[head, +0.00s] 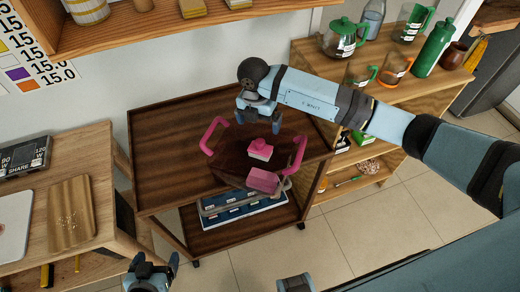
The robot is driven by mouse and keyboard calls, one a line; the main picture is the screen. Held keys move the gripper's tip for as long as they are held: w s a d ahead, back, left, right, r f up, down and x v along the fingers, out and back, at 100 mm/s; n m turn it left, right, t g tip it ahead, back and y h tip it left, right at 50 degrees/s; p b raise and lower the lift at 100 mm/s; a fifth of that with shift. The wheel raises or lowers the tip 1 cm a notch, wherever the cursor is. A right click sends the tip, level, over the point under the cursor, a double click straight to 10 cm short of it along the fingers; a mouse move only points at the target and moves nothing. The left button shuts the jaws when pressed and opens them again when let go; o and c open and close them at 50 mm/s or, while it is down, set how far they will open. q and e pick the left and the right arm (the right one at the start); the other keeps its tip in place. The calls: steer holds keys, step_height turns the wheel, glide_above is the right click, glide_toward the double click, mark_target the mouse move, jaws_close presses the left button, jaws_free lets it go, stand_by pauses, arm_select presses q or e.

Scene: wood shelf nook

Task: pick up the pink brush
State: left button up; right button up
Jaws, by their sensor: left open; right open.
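A dark round tray (228,163) with two pink upright handles sits on the dark wood cart. In it is a small pink object with a paler lower part (260,150), which looks like the pink brush. A pink block with a grey part (263,181) lies at the tray's near right edge; I cannot tell for sure which of the two is the brush. My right gripper (259,118) is open and empty, pointing down just above and behind the small pink object, apart from it. My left gripper (155,262) is open and empty at the bottom edge, far from the tray.
The tray's pink handles (213,136) stand up on both sides of the pink objects. The cart top (165,150) is clear at left. A shelf (385,100) with a glass pot and mugs stands at right, a wooden table (95,200) at left.

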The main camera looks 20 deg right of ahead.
mark_target(259, 142)
step_height(259, 142, down, 6)
steer(key=shift+s+d+f, duration=0.1)
steer(key=shift+s, duration=0.05)
steer(key=shift+f+p, duration=0.8)
steer(key=shift+f, duration=1.85)
steer(key=c, duration=0.8)
